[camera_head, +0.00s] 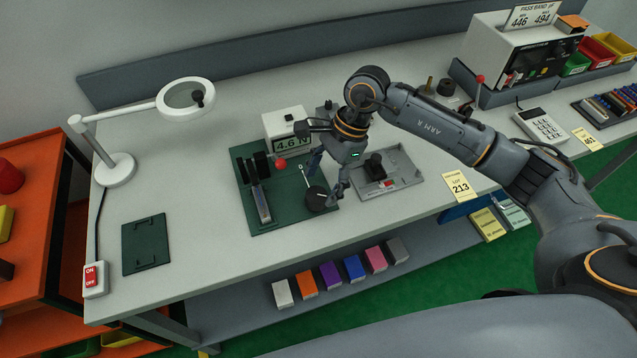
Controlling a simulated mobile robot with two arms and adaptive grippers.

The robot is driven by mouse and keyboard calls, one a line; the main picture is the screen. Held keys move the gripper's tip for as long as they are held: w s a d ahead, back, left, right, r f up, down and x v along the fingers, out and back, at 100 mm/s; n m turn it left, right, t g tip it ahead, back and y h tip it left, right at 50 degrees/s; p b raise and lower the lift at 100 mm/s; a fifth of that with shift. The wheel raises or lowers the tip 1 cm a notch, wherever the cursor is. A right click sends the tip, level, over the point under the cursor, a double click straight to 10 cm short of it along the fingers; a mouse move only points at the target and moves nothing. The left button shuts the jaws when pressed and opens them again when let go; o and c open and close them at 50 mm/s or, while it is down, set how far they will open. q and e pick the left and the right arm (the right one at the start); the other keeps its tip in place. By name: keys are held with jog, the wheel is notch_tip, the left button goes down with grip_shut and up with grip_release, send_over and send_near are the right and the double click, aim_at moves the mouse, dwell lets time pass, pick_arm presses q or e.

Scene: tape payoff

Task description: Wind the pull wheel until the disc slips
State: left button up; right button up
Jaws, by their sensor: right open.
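A dark green fixture board (288,216) lies on the bench. A black round wheel (317,199) sits at its front right corner; I take it for the pull wheel. Black upright discs (261,165) stand at the board's back left, with a red knob (281,164) beside them. I cannot tell which one is the task's disc. A white force meter (287,125) behind the board reads 4.6 N. My right gripper (328,178) is open and empty, pointing down just above and behind the black wheel. Whether it touches the wheel is unclear. My left gripper is out of view.
A grey tray (404,181) with a black block stands right of the board. A white magnifier lamp (115,168) and a dark green plate (144,244) are at left. A white machine (520,55) stands at the back right. Bench between lamp and board is clear.

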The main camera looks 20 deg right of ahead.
aim_at(316, 198)
jog(key=shift+x, duration=0.9)
jog(key=shift+a+f, duration=0.15)
jog(key=shift+f, duration=0.15)
jog(key=shift+c, duration=0.8)
jog(key=c, duration=1)
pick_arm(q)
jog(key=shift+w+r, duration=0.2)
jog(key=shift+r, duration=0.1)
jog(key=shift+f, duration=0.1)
